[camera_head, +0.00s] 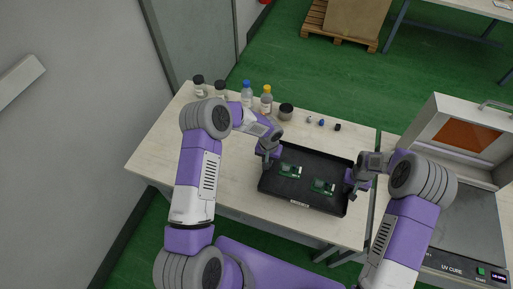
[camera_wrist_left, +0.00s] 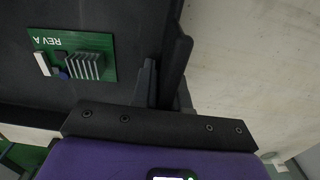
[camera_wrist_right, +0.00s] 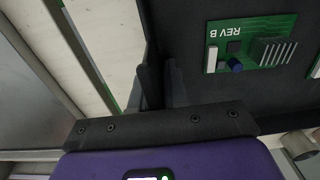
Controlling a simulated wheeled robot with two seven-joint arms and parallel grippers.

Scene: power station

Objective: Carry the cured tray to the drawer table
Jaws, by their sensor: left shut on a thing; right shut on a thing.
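The black tray (camera_head: 312,163) is on or just above the wooden table; I cannot tell which. It holds two green circuit boards: the left board (camera_head: 290,170), marked REV A in the left wrist view (camera_wrist_left: 72,55), and the right board (camera_head: 323,187), marked REV B in the right wrist view (camera_wrist_right: 250,43). My left gripper (camera_head: 266,158) is shut on the tray's left wall, which also shows between its fingers in the left wrist view (camera_wrist_left: 178,60). My right gripper (camera_head: 352,183) is shut on the tray's right wall. The drawer table cannot be told for sure.
The wooden table (camera_head: 160,150) has bare room at left. Bottles, including a blue-capped one (camera_head: 246,93) and a yellow-capped one (camera_head: 266,102), and a dark jar (camera_head: 286,111) line its back. The UV cure machine (camera_head: 463,215) stands at right. A pallet (camera_head: 340,30) is behind on the green floor.

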